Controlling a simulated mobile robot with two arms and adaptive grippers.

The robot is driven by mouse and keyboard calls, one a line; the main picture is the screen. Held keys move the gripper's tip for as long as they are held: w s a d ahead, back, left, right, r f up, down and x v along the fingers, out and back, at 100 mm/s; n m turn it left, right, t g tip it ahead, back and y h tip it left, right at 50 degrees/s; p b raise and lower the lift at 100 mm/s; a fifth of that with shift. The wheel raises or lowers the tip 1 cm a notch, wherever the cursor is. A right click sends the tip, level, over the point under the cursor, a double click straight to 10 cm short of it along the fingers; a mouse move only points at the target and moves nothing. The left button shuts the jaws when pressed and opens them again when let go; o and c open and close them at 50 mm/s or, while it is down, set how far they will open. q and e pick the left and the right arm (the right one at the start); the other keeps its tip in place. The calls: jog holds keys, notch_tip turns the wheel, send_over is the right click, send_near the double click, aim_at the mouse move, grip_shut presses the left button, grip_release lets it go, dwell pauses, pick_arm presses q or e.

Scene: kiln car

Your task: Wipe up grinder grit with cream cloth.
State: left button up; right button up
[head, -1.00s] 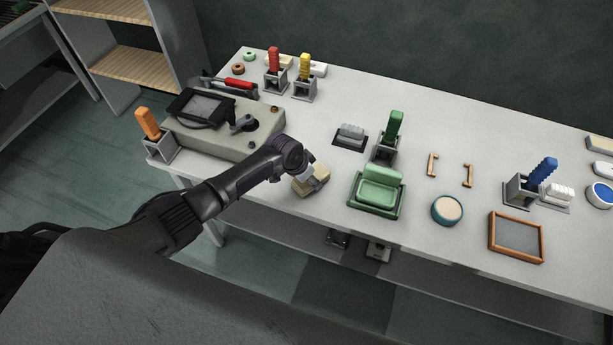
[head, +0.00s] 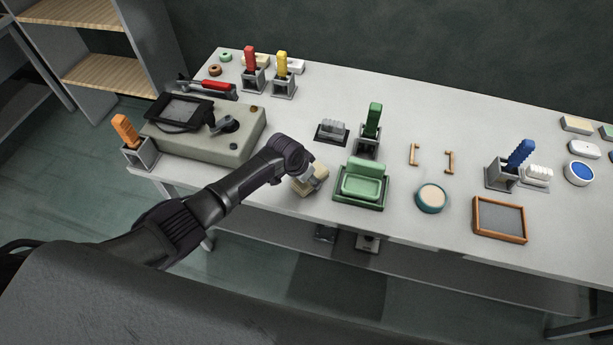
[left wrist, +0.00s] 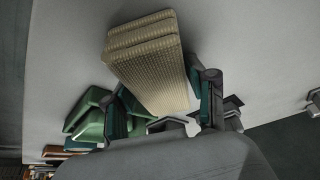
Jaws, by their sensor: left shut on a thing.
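The cream cloth (head: 316,184) is a folded, ribbed block at the front of the grey bench, left of the green tray. My left gripper (head: 306,175) is shut on it from above. In the left wrist view the folded cloth (left wrist: 150,60) sits between the two fingers of the gripper (left wrist: 165,105), its layers stacked. The cloth is at or just above the bench top; I cannot tell if it touches. I cannot make out any grit; the bench under the cloth and wrist is hidden. My right gripper is not in view.
A green tray (head: 345,198) with a green block is close right of the cloth. A beige machine (head: 235,145) stands left. A grey brush (head: 332,130) and green-handled holder (head: 368,145) are behind. A round teal dish (head: 431,208) and wood-framed tray (head: 478,218) lie farther right.

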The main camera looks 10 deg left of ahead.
pick_arm(q)
jog(key=shift+s, duration=0.15)
jog(key=shift+s+r+p, duration=0.1)
jog(key=shift+s+p, duration=0.35)
jog(key=shift+p, duration=0.3)
jog(key=shift+s+a+p, duration=0.1)
jog(key=shift+s+p, duration=0.3)
jog(key=shift+s, duration=0.05)
jog(key=shift+a, duration=0.1)
jog(key=shift+w+a, duration=0.15)
jog(key=shift+a, duration=2.05)
